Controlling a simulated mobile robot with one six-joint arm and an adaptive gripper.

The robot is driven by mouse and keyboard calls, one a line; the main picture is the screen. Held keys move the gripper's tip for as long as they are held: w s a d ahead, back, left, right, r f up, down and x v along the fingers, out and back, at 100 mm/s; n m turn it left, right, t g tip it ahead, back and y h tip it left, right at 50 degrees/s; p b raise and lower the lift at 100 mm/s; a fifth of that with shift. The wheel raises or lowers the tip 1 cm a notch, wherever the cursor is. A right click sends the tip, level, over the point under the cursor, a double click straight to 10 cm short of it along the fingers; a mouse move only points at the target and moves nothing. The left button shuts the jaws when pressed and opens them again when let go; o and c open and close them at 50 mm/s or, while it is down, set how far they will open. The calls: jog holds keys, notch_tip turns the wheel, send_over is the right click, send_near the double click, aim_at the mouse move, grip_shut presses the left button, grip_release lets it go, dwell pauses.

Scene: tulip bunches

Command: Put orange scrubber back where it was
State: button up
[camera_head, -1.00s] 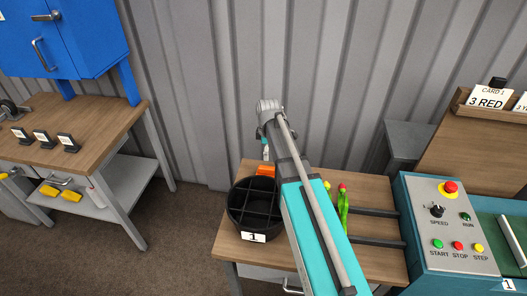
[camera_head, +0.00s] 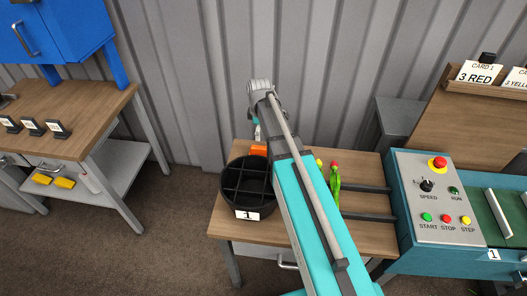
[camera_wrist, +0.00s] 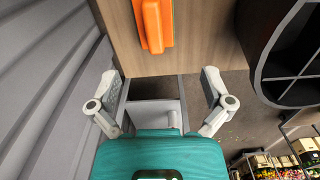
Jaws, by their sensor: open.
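The orange scrubber (camera_head: 259,150) lies on the small wooden table (camera_head: 235,239), behind the black divided bin and left of my arm. It also shows at the top of the wrist view (camera_wrist: 154,22), lying on the wood near the table edge. My gripper (camera_wrist: 160,86) is open and empty in the wrist view. Its two fingers are spread wide, apart from the scrubber, which lies above them in the picture. In the head view my arm mostly hides the gripper and partly the table.
The black bin (camera_head: 246,187) with a number 1 label stands at the table's left; its rim shows at right in the wrist view. Tulips (camera_head: 335,183) lie right of my arm. A control panel (camera_head: 435,200) stands at right, a workbench (camera_head: 95,115) at left. A corrugated wall is behind.

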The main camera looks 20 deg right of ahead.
jog(key=s+a+m, duration=0.1)
jog(key=s+m, duration=1.1)
jog(key=s, duration=0.5)
jog(key=shift+s+a+m, duration=0.25)
jog(key=shift+s+m, duration=0.1)
jog(key=shift+m, duration=0.05)
jog(key=shift+s, duration=0.1)
